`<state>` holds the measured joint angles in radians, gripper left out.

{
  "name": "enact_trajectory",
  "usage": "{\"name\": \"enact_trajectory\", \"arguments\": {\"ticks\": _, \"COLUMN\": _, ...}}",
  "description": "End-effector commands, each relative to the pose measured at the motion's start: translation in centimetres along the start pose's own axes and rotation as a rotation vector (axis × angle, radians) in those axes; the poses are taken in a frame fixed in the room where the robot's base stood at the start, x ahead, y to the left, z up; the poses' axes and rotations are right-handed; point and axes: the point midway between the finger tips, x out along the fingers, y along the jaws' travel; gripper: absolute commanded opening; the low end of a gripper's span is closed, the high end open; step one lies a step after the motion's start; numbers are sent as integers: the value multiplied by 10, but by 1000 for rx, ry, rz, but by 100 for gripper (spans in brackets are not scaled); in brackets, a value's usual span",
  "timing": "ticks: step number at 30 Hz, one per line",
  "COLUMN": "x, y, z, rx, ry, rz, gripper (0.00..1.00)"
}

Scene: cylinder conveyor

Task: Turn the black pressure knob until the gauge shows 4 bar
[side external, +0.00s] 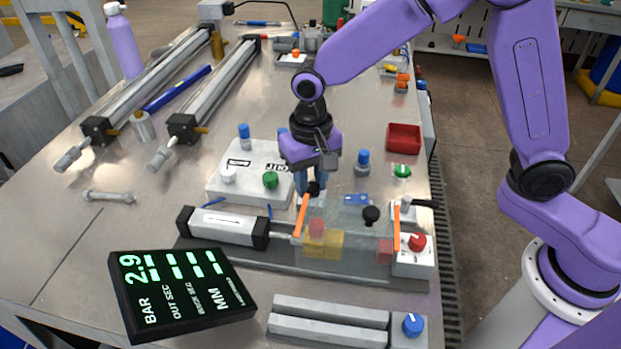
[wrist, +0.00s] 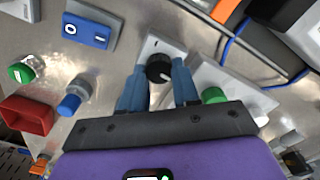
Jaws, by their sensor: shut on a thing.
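In the side view the knob (side external: 313,188) is partly hidden by the fingers of my gripper (side external: 311,186), which points down from above. The gauge display (side external: 180,293) is a dark tilted panel at the lower left and reads 2.9 bar in green. Its other lines show only dashes.
A clear-walled cylinder station with orange posts (side external: 301,216) stands just in front of my gripper. A white panel with a green knob (side external: 270,180) is to the left. A red tray (side external: 404,138) and a blue knob (side external: 362,160) lie to the right.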

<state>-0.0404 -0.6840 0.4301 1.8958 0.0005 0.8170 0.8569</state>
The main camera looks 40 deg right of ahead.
Motion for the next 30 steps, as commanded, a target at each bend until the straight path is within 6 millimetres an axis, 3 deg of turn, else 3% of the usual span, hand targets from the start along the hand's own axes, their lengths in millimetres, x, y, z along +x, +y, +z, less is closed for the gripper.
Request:
{"name": "enact_trajectory", "arguments": {"ticks": 15, "x": -2, "y": 0, "z": -1, "rx": 387, "ry": 4, "rz": -4, "gripper": 0}}
{"name": "enact_trajectory", "arguments": {"ticks": 30, "x": -2, "y": 1, "z": -1, "rx": 491, "ry": 5, "rz": -6, "gripper": 0}}
